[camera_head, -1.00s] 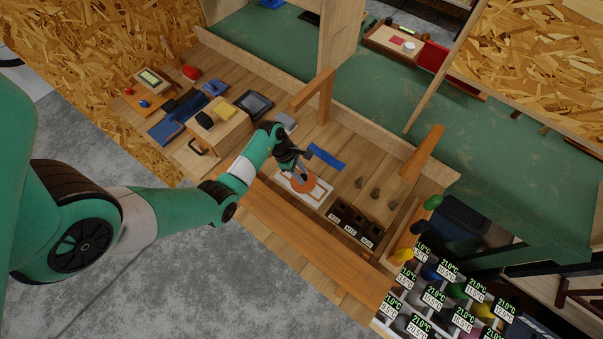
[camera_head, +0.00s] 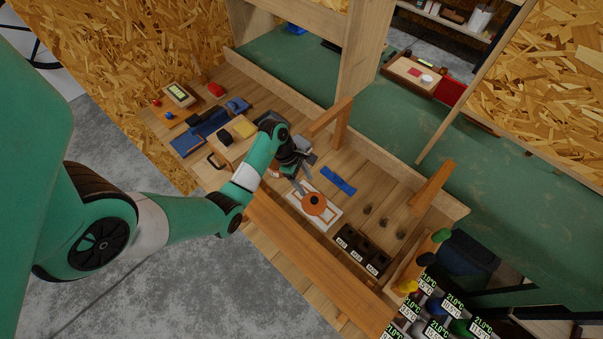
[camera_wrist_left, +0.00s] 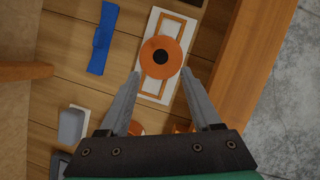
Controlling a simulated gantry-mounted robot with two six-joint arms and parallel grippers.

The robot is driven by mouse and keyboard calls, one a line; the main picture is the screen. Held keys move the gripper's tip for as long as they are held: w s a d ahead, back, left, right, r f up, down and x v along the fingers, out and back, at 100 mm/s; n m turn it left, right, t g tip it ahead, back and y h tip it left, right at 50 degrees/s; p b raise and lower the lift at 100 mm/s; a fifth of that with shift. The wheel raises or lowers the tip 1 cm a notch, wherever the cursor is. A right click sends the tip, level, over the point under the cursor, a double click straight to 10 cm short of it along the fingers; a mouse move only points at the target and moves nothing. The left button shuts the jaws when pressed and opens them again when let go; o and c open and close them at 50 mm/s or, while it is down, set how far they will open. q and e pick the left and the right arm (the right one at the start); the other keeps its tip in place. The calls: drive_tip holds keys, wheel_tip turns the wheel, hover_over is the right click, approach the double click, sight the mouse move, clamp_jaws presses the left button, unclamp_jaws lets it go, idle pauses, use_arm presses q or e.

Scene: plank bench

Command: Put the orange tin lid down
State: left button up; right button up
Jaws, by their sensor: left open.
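The orange tin lid (camera_head: 314,203), a round orange disc with a dark centre, lies on a white board with an orange outline (camera_head: 327,221) on the bench. It also shows in the left wrist view (camera_wrist_left: 161,57), on the white board (camera_wrist_left: 149,88) and covering part of its outline. My left gripper (camera_head: 302,190) is open, close to the lid on its left side in the head view. In the left wrist view the two fingers (camera_wrist_left: 158,85) are spread wide with nothing between them, and the lid appears beyond their tips. My right gripper does not show.
A blue cloth-like strip (camera_head: 338,180) lies beside the board. Upright wooden posts (camera_head: 342,124) and a front wooden rail (camera_head: 300,256) border the bench. A wooden box with a handle (camera_head: 232,139) stands to the left.

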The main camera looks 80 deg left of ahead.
use_arm(q)
drive_tip(key=v, duration=0.3)
drive_tip(key=shift+s+r, duration=0.1)
drive_tip(key=shift+r, duration=0.1)
